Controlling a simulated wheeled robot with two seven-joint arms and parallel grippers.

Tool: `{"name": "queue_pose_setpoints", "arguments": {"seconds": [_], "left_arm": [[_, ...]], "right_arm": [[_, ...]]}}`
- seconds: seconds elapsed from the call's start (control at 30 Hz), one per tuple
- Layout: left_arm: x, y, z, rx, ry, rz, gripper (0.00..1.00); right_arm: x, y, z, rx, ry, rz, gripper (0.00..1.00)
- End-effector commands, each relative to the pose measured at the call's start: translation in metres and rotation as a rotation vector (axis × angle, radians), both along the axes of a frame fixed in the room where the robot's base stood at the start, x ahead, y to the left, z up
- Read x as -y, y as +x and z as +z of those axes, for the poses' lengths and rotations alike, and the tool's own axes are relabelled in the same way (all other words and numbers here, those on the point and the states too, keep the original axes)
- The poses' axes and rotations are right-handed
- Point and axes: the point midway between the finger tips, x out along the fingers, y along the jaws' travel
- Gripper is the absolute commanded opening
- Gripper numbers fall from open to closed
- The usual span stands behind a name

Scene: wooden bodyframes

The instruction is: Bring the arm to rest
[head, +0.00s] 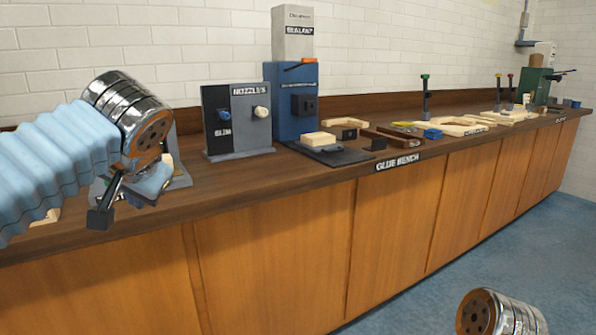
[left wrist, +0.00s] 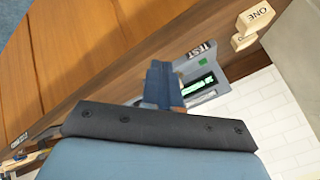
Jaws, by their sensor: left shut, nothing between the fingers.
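My left arm comes in from the left in the head view, and its gripper (head: 150,184) hangs over the left part of the bench, in front of a grey test station (head: 180,172). In the left wrist view the blue-grey fingers (left wrist: 162,84) are together, with nothing between them. They overlap the test station (left wrist: 233,88) in that view; whether they touch it cannot be told. My right arm shows only as a chrome joint at the bottom right of the head view; its gripper is out of view.
The long wooden bench (head: 300,180) holds a nozzle box (head: 237,120), a blue sealant machine (head: 292,100), wooden frame parts (head: 462,126) and a green machine (head: 535,85). Pale blocks (left wrist: 255,16) stand beyond the test station. The floor (head: 420,285) before the bench looks clear.

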Motion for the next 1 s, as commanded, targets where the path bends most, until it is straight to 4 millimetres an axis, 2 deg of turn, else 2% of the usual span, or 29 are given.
{"name": "queue_pose_setpoints", "arguments": {"seconds": [0.13, 0.27, 0.37, 0.47, 0.57, 0.6, 0.67, 0.7, 0.73, 0.8, 0.87, 0.9, 1.0], "left_arm": [[0.011, 0.017, -0.027, -0.036, -0.013, -0.046, 0.00], [0.026, 0.035, -0.062, -0.081, -0.038, -0.104, 0.00], [0.040, 0.050, -0.099, -0.124, -0.071, -0.156, 0.00], [0.058, 0.064, -0.146, -0.178, -0.117, -0.212, 0.00], [0.080, 0.074, -0.209, -0.247, -0.193, -0.274, 0.00], [0.090, 0.075, -0.240, -0.279, -0.236, -0.298, 0.00], [0.106, 0.072, -0.291, -0.332, -0.312, -0.325, 0.00], [0.117, 0.067, -0.325, -0.366, -0.368, -0.337, 0.00], [0.125, 0.061, -0.350, -0.390, -0.412, -0.340, 0.00], [0.141, 0.043, -0.407, -0.441, -0.521, -0.330, 0.00], [0.153, 0.021, -0.455, -0.480, -0.615, -0.301, 0.00], [0.160, 0.004, -0.485, -0.503, -0.677, -0.268, 0.00], [0.169, -0.046, -0.551, -0.545, -0.807, -0.148, 0.00]], "right_arm": [[0.000, 0.000, 0.000, 0.000, 0.000, -0.001, 0.43], [0.000, 0.000, 0.000, 0.000, 0.000, -0.001, 0.43], [0.000, 0.000, 0.000, 0.000, 0.000, -0.001, 0.43], [0.000, 0.000, 0.000, 0.000, 0.000, -0.001, 0.43], [0.000, 0.000, 0.000, -0.001, 0.000, -0.001, 0.43], [0.000, 0.000, 0.000, -0.001, 0.000, -0.001, 0.43], [0.000, 0.000, 0.000, -0.001, 0.000, -0.001, 0.43], [0.000, 0.000, 0.000, 0.000, 0.000, -0.001, 0.43], [0.000, 0.000, 0.000, -0.001, 0.000, -0.001, 0.43], [0.000, 0.000, 0.000, 0.000, 0.000, -0.001, 0.43], [0.000, 0.000, 0.000, 0.000, 0.000, -0.001, 0.43], [0.000, 0.000, 0.000, -0.001, 0.000, -0.001, 0.43], [0.000, 0.000, 0.000, -0.001, 0.000, -0.001, 0.43]]}}
